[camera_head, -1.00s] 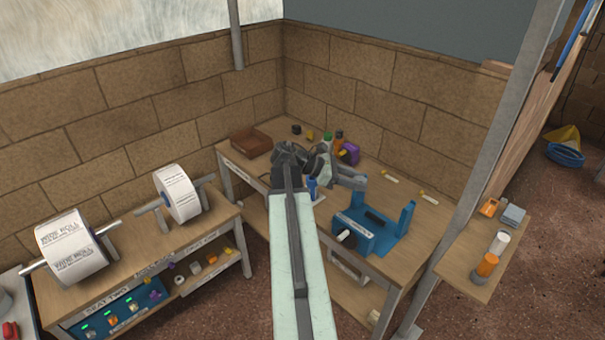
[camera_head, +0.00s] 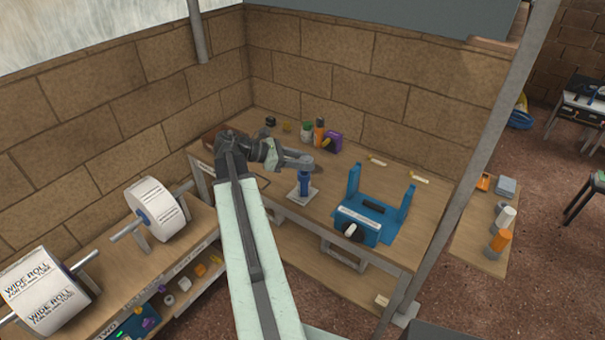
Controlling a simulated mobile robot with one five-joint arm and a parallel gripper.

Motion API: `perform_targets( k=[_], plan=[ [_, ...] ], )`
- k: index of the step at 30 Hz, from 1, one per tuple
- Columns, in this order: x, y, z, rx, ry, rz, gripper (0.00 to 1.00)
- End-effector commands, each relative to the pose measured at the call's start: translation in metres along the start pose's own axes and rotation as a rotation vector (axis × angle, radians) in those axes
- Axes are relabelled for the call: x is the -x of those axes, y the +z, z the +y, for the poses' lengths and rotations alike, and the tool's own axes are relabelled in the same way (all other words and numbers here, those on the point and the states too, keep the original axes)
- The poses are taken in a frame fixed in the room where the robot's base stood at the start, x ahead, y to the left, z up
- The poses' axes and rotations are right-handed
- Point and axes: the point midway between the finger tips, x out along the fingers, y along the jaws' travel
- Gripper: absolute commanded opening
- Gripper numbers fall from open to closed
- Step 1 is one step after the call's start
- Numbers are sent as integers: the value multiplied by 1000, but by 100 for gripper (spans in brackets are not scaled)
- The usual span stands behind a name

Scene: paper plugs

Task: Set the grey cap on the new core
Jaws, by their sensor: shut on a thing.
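My gripper (camera_head: 300,162) is over the back table, shut on a small grey thing at its fingertips that looks like the grey cap; its outline is hard to tell from the fingers. Just below the fingertips, a blue upright core (camera_head: 304,184) stands on a pale square plate (camera_head: 303,197). From this angle I cannot tell whether the grey thing touches the core's top.
A blue stand with two uprights (camera_head: 372,231) is right of the core. Wide paper rolls (camera_head: 43,290) sit on the left bench. A grey post (camera_head: 470,140) rises at the right.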

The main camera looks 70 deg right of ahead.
Motion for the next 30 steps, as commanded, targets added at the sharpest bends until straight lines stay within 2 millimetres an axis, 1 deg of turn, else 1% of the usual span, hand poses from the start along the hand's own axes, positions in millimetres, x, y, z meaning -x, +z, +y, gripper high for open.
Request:
perform_targets(
  k=[1, 2, 6, 9, 12, 16, 21, 23, 26, 30],
  plan=[
    [-11, -20, 1, 13, 28, 4, 0],
    [-18, -30, 4, 25, 54, 8, 0],
    [-47, -86, 23, 101, 227, 21, 0],
    [-60, -119, 38, 155, 355, 19, 0],
    [-66, -142, 50, 196, 460, 11, 0],
    [-66, -155, 60, 228, 543, 0, 0],
    [-64, -154, 64, 237, 570, -4, 0],
    [-65, -153, 70, 237, 569, -4, 0],
    [-71, -153, 93, 236, 568, -4, 0],
    [-84, -153, 137, 236, 566, -5, 0]
  ],
)
